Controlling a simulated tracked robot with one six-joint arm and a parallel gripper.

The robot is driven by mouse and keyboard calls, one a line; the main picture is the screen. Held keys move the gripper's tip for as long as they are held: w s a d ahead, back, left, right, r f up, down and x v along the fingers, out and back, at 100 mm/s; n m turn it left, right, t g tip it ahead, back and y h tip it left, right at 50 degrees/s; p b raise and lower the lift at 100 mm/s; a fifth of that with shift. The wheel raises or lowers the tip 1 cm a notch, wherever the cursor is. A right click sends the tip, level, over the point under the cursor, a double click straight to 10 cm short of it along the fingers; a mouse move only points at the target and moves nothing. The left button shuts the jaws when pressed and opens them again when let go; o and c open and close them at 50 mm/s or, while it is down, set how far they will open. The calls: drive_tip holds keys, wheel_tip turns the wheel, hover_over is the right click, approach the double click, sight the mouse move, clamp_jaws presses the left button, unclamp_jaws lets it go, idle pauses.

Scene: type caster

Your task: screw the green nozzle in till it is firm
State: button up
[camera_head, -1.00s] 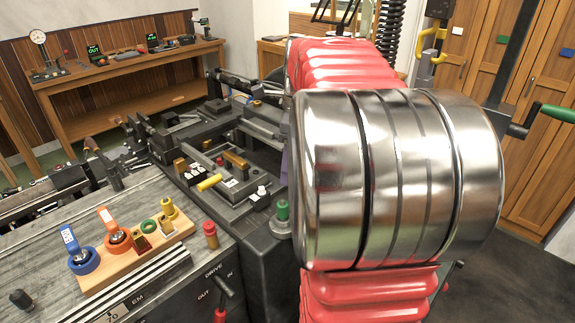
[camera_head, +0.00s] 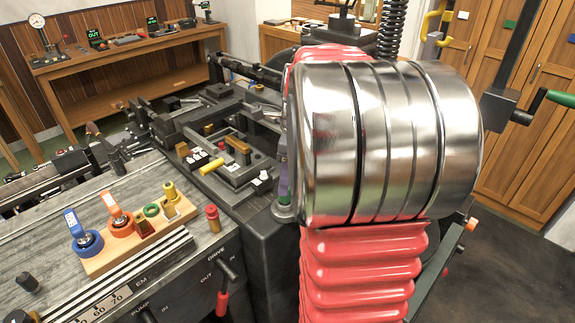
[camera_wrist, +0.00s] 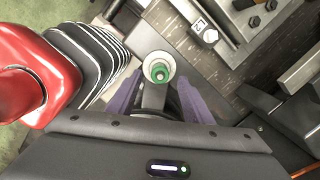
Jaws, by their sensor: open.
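The green nozzle (camera_wrist: 159,73) stands in a pale round collar (camera_wrist: 158,61) in the wrist view, seen from above. My gripper (camera_wrist: 158,86) is open, with purple fingers to the left and right of the nozzle's line. I cannot tell whether the fingertips reach down to the nozzle or touch it. In the head view my chrome and red arm hides most of the gripper.
A wooden board (camera_head: 139,247) with blue and orange ring gauges and brass pieces lies on the grey bench at the left. A red-topped brass plug (camera_head: 213,218) stands beside it. Machine blocks and a yellow handle (camera_head: 211,167) lie left of the nozzle. A back bench holds instruments.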

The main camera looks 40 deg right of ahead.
drive_tip(key=shift+w+a+f, duration=0.1)
drive_tip(key=shift+w+f, duration=0.05)
drive_tip(key=shift+f, duration=1.1)
drive_tip(key=shift+w+a+f, duration=0.1)
drive_tip(key=shift+w+f, duration=0.05)
drive_tip(key=shift+f, duration=1.1)
clamp_jaws()
drive_tip(key=shift+c, duration=1.7)
unclamp_jaws()
drive_tip(key=n, duration=0.6)
drive_tip(key=shift+n+g+y, duration=0.3)
drive_tip(key=shift+n+g, duration=0.1)
drive_tip(key=n, duration=0.6)
drive_tip(key=shift+g, duration=0.3)
